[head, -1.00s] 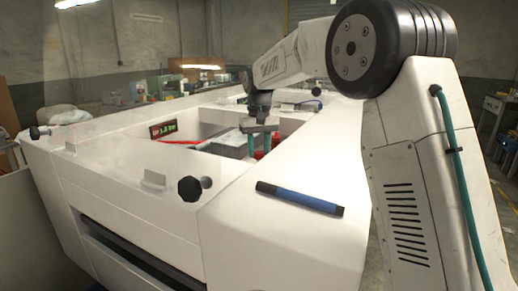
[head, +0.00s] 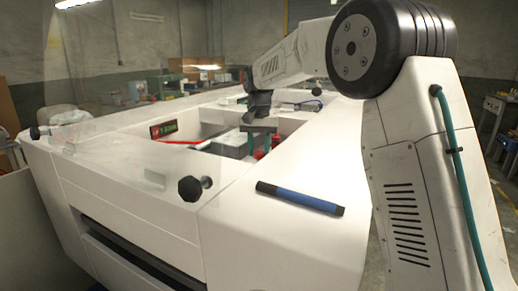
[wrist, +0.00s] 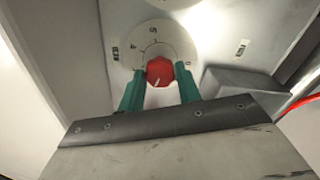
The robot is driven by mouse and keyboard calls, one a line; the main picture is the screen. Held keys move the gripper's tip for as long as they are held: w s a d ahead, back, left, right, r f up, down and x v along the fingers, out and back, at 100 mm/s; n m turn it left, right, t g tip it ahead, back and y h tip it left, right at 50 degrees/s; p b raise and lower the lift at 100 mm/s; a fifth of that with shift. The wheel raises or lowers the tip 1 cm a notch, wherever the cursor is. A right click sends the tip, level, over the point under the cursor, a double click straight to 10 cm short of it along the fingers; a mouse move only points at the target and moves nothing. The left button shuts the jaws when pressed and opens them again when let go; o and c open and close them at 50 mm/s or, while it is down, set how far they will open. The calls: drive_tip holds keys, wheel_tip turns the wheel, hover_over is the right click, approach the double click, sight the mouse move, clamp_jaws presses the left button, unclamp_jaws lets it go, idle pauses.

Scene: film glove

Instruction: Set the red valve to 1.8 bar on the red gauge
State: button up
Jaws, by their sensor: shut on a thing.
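The red valve (wrist: 160,72) is a small faceted knob on a white dial plate (wrist: 150,36) with dark numerals, in the wrist view. A pale mark on the knob points down and slightly left. My gripper (wrist: 160,80) has its two teal fingers on either side of the knob and is shut on it. In the head view, my gripper (head: 258,140) reaches down into the open bay of the white housing, and the valve cannot be made out clearly there. The red gauge (head: 164,130) is a small red-framed display with green characters, too blurred to read surely.
A grey box (head: 230,144) stands in the bay beside my gripper, and it also shows in the wrist view (wrist: 240,86). A red cable (wrist: 302,103) runs near it. A blue pen-like tool (head: 300,198) and black knobs (head: 190,188) are on the white housing (head: 310,235).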

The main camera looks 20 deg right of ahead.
sight(259, 152)
drive_tip(key=shift+r, duration=0.1)
drive_tip(key=o, duration=1)
drive_tip(key=shift+c, duration=0.2)
wheel_tip(259, 152, up, 8)
drive_tip(key=shift+f, duration=0.15)
drive_tip(key=shift+f, duration=0.1)
